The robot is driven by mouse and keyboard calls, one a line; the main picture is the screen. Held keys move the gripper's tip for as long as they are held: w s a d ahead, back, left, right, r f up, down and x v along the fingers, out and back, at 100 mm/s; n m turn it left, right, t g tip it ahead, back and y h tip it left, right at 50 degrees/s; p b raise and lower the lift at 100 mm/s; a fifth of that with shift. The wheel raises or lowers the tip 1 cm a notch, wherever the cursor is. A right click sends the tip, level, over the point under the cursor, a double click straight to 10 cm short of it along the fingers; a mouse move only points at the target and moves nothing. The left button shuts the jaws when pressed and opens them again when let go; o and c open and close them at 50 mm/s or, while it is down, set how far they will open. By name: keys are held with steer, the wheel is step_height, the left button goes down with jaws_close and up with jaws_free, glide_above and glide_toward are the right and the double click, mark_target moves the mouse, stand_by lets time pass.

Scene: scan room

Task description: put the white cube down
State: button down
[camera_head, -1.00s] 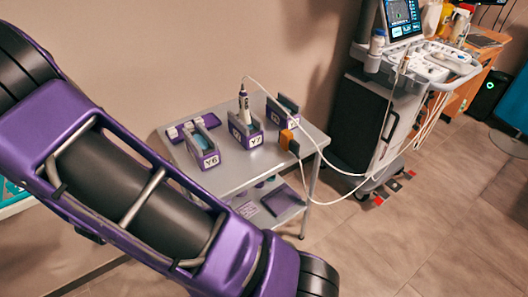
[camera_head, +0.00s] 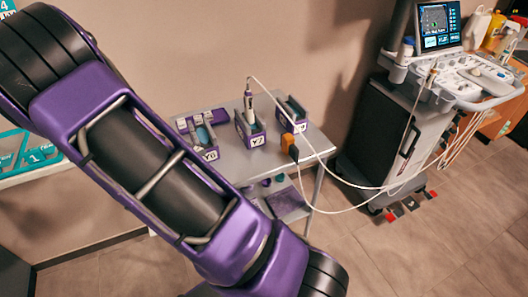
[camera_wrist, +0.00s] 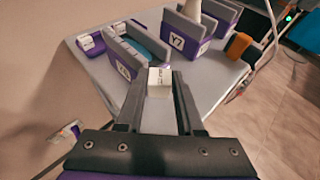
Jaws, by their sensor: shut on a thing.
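The white cube (camera_wrist: 159,82) is in the wrist view, held between the two fingertips of my gripper (camera_wrist: 159,92). My gripper is shut on it. The cube has small dark print on its top face and is above the near part of the grey table (camera_wrist: 214,93). In the wrist view, the purple holder Y6 (camera_wrist: 124,66) is just beyond it to the left. The holder Y7 (camera_wrist: 184,42) is farther back to the right. In the head view, my arm covers the left foreground, and neither the gripper nor the cube shows.
The grey table also shows in the head view (camera_head: 236,162). A small purple tray with white pieces (camera_wrist: 90,42) is at the table's left. An orange block (camera_wrist: 238,45) is near the right edge. A white cable (camera_head: 340,183) hangs between the table and the ultrasound cart (camera_head: 375,125).

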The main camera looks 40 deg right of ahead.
steer(key=s+d+r+m+g+h+p, duration=0.1)
steer(key=s+d+m+g+p, duration=0.1)
steer(key=d, duration=0.8)
steer(key=s+d+r+m+g+h+p, duration=0.1)
steer(key=s+d+r+m+g+p, duration=0.1)
steer(key=d, duration=0.7)
steer(key=b, duration=0.1)
glide_above(258, 157)
steer(key=shift+g, duration=0.4)
step_height(258, 157, down, 6)
steer(key=shift+s+r, duration=0.15)
steer(key=shift+f, duration=2.35)
steer(key=shift+f+b, duration=0.1)
steer(key=shift+b, duration=0.3)
steer(key=shift+f, duration=0.2)
steer(key=c, duration=0.8)
jaws_free()
steer(key=shift+r, duration=0.1)
steer(key=shift+r, duration=0.15)
